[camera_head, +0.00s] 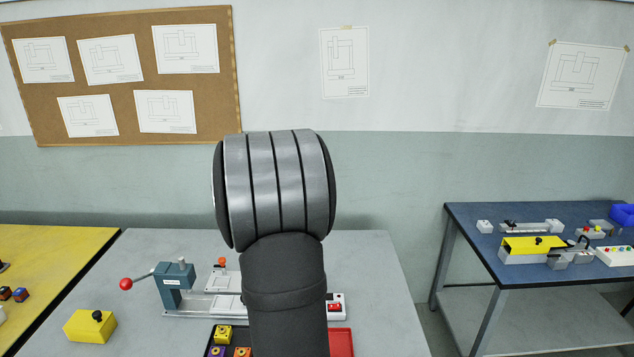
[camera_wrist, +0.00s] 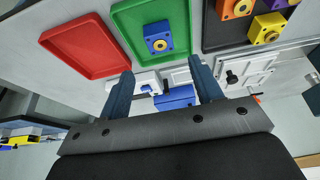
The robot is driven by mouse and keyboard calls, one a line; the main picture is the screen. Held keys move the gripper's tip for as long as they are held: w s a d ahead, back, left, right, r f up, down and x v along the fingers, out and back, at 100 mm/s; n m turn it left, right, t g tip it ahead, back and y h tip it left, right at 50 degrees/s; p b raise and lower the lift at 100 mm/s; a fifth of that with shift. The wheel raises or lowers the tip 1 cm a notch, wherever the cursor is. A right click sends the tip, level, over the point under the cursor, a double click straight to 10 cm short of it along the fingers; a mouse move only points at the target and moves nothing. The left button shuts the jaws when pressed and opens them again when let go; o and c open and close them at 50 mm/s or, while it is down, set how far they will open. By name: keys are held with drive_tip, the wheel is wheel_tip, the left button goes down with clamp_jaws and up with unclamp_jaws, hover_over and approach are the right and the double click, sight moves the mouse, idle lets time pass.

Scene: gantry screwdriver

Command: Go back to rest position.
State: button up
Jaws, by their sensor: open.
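My gripper (camera_wrist: 164,92) shows in the wrist view with its two dark fingers apart and nothing held between them. Its fingers stand above the grey table, near a white fixture and a blue block (camera_wrist: 176,97) that shows between them. In the head view my arm rises in the middle of the picture and hides part of the table. My gripper is not visible in the head view.
The grey table (camera_head: 390,275) holds a teal press (camera_head: 175,285) with a red-knobbed lever, a yellow block (camera_head: 90,326) and a red tray (camera_head: 341,342). The wrist view shows a green tray (camera_wrist: 125,22) with a blue block (camera_wrist: 157,37). A blue-topped bench (camera_head: 480,250) stands right.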

drive_tip(key=shift+x, duration=4.25)
drive_tip(key=shift+r, duration=2)
drive_tip(key=shift+s+d+r, duration=0.1)
drive_tip(key=shift+d+r, duration=0.1)
drive_tip(key=shift+r, duration=0.1)
drive_tip(key=s+d+r, duration=0.2)
drive_tip(key=d+r, duration=0.1)
drive_tip(key=d, duration=0.2)
drive_tip(key=shift+a, duration=0.2)
drive_tip(key=a+f, duration=0.1)
drive_tip(key=w+a+f, duration=0.1)
drive_tip(key=a, duration=0.1)
drive_tip(key=w+a+f, duration=0.1)
drive_tip(key=shift+a+f, duration=0.1)
drive_tip(key=shift+a, duration=0.25)
drive_tip(key=shift+a+f, duration=0.2)
drive_tip(key=shift+f, duration=1.35)
